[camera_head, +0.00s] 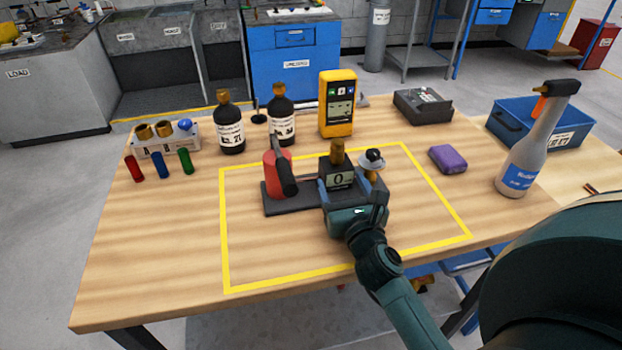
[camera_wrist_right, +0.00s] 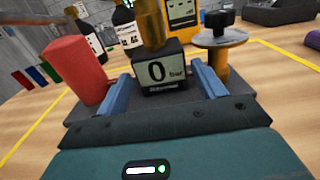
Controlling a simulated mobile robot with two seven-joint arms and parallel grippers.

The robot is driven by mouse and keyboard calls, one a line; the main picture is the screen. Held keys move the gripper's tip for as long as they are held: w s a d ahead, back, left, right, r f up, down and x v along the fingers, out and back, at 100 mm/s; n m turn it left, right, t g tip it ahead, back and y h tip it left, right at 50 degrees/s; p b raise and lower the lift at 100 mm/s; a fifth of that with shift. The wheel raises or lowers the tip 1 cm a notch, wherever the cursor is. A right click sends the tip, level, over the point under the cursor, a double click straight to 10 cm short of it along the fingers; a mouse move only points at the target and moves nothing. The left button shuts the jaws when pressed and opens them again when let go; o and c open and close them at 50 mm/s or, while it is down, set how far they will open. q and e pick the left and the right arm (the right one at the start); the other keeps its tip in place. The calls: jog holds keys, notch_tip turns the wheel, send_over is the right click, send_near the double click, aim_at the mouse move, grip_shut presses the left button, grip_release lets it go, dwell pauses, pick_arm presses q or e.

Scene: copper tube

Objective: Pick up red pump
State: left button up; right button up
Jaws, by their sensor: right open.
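The red pump (camera_head: 278,165) is a red cylinder with a black lever, on a dark grey base inside the yellow outline on the wooden table. Its base carries a black gauge block (camera_head: 340,177) reading 0 with a brass top, and a brass valve with a black knob (camera_head: 374,158). My right gripper (camera_head: 351,194) is open, its blue fingers on either side of the gauge block. In the right wrist view, the red cylinder (camera_wrist_right: 75,68) is left of the fingers (camera_wrist_right: 162,90), the gauge (camera_wrist_right: 160,75) between them and the valve right. Finger contact cannot be told. My left gripper is out of view.
Two dark bottles (camera_head: 230,128), a yellow meter (camera_head: 338,105) and a grey device (camera_head: 422,106) stand behind the pump. A purple block (camera_head: 448,159), a spray bottle (camera_head: 526,150) and a blue bin (camera_head: 570,131) are right. The outlined area's front left is clear.

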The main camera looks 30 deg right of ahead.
aim_at(340, 177)
jog(key=x, duration=0.4)
jog(key=shift+s, duration=0.1)
grip_shut()
dwell(0.6)
jog(key=shift+r, duration=0.45)
